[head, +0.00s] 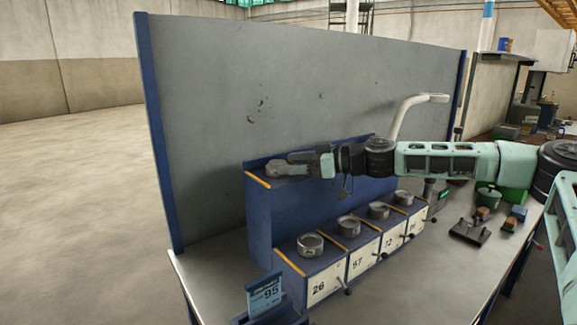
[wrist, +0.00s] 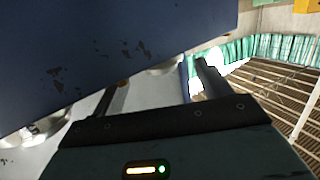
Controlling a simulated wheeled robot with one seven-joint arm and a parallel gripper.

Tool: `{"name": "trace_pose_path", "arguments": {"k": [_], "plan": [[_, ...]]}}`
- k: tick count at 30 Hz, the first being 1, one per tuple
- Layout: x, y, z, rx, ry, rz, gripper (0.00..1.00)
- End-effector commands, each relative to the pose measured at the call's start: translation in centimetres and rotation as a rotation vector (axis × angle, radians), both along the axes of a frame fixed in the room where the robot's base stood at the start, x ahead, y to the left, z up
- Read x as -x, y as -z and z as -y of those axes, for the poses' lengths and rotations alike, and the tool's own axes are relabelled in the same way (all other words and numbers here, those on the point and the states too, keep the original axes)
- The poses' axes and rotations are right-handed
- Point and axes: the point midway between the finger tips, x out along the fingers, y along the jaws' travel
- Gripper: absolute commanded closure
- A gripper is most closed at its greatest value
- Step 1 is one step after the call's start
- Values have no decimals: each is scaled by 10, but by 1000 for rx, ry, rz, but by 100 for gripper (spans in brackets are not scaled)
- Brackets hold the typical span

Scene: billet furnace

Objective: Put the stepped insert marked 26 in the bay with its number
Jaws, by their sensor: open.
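The bay labelled 26 (head: 318,284) is the nearest in a row of numbered bays on a blue rack. A round metal piece (head: 310,244) sits on top of it, and similar pieces top the other bays. I cannot read a number on any of these pieces. My gripper (head: 280,169) is above the rack's upper ledge, reaching left. In the wrist view its two fingers (wrist: 155,88) are apart with nothing clearly held between them. A grey rounded shape shows at the gripper's tip in the head view; I cannot tell whether it is a finger or an insert.
A blue display marked 95 (head: 265,296) stands at the near left. A grey upright panel (head: 290,80) backs the bench. Levers stick out before the bays. A green pot (head: 488,197) and a dark stand (head: 469,232) are at right. The front benchtop (head: 420,275) is clear.

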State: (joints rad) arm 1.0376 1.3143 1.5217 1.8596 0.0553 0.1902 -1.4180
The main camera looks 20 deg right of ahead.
Motion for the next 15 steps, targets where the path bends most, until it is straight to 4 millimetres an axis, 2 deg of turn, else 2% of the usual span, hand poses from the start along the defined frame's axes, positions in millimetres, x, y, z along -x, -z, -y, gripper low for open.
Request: {"name": "trace_pose_path", "arguments": {"k": [9,15], "plan": [[36,-6,56,1,4,1,23],[52,-12,79,0,1,0,23]]}}
